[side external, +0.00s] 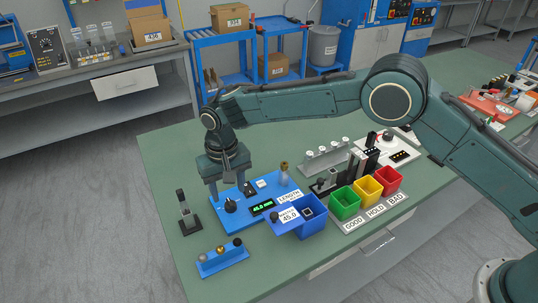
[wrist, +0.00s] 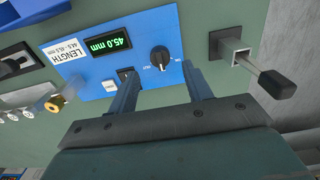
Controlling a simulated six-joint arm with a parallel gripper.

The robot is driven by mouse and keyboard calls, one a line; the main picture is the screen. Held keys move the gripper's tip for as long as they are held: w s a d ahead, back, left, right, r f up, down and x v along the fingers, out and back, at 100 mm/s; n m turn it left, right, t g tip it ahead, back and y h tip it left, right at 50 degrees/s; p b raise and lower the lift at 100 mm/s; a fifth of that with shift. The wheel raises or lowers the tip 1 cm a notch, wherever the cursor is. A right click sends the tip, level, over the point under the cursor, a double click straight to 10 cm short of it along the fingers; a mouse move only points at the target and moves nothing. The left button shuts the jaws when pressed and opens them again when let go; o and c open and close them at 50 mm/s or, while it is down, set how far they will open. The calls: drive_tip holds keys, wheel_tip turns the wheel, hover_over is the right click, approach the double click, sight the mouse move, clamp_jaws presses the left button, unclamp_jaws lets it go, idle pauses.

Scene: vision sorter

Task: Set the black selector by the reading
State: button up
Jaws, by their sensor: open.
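The blue gauge panel (side external: 262,190) lies on the green bench; it also shows in the wrist view (wrist: 96,88). Its green display (wrist: 113,40) reads 45.0 mm, and the LENGTH label (wrist: 61,53) gives 44.5 - 45.5 mm. A round black knob (wrist: 160,57) with a pale pointer line sits on the panel, with small marks around it; it also shows in the side view (side external: 231,206). My gripper (wrist: 160,72) is open and empty, fingers pointing down, with the knob just beyond and between the fingertips. It also shows in the side view (side external: 228,193). No contact is visible.
A black-handled lever (wrist: 276,84) stands beside the panel. Green (side external: 344,204), yellow (side external: 367,190) and red (side external: 388,181) bins are labelled GOOD, HOLD and BAD. A blue bin (side external: 311,224), a MASTER 45.0 label and a blue rack (side external: 221,262) are nearby.

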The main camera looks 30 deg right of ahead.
sight(230, 202)
drive_tip(key=shift+f, duration=2.1)
drive_tip(key=shift+c, duration=0.4)
drive_tip(key=c, duration=0.9)
drive_tip(key=shift+n, duration=0.3)
drive_tip(key=n, duration=0.5)
drive_tip(key=shift+r, duration=0.1)
drive_tip(key=n, duration=0.6)
drive_tip(key=shift+n, duration=0.3)
